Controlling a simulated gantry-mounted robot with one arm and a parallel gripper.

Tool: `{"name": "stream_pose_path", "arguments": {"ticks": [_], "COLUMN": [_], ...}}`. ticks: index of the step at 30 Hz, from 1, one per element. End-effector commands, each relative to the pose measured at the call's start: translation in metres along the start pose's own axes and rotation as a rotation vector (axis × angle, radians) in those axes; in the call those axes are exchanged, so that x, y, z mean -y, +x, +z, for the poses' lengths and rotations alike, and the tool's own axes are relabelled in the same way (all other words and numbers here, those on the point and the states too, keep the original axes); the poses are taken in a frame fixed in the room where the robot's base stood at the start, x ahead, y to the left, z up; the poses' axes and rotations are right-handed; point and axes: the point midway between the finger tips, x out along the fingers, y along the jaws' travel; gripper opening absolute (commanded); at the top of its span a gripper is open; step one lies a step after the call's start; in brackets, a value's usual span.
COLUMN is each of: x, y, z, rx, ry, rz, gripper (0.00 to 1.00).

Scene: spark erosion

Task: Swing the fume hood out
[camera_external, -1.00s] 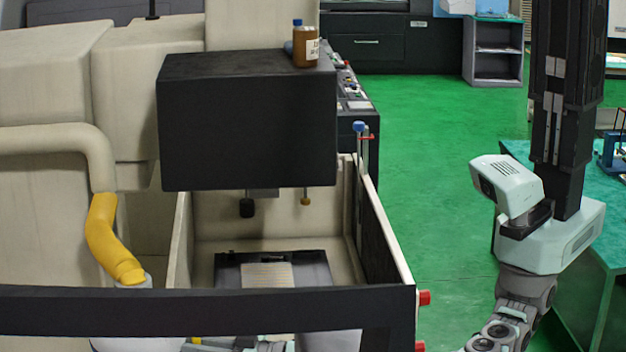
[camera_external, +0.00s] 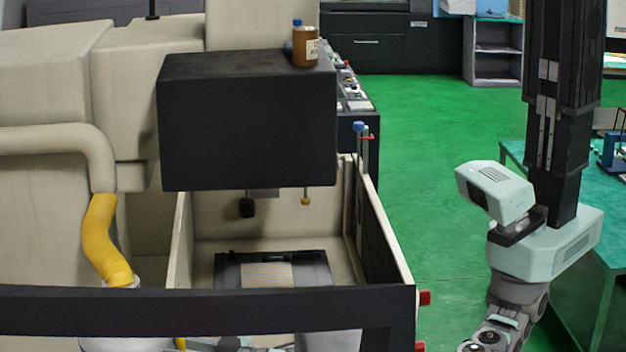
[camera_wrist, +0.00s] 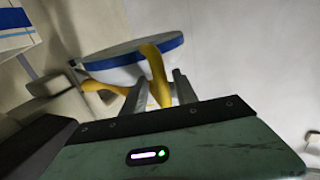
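The fume hood shows in the wrist view as a round white body with a blue rim band (camera_wrist: 115,55). A yellow bar handle (camera_wrist: 158,75) stands out from it. My gripper (camera_wrist: 160,78) has one grey finger on each side of this bar and appears closed on it; the exact contact is hard to see. In the external view the hood's white top (camera_external: 128,285) sits under the end of a yellow hose (camera_external: 104,240). A dark beam hides much of the hood and my gripper there.
The dark beam (camera_external: 200,306) crosses the front of the open work tank (camera_external: 180,235). A black machine head (camera_external: 245,120) hangs above the tank, with a brown bottle (camera_external: 306,48) on top. Green floor (camera_external: 430,130) is clear at right; a green table (camera_external: 610,235) stands beside it.

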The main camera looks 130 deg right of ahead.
Motion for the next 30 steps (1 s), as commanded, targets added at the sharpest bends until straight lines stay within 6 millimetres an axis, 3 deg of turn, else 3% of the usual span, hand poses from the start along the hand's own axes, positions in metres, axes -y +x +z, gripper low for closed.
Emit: {"name": "stream_pose_path", "arguments": {"ticks": [13,30], "x": [0.002,0.001], "y": [-0.011,-0.101], "z": [0.0,0.0], "rx": [-0.002,-0.001], "ry": [0.003,0.002], "rz": [-0.003,-0.003], "gripper": [0.38,0.38]}}
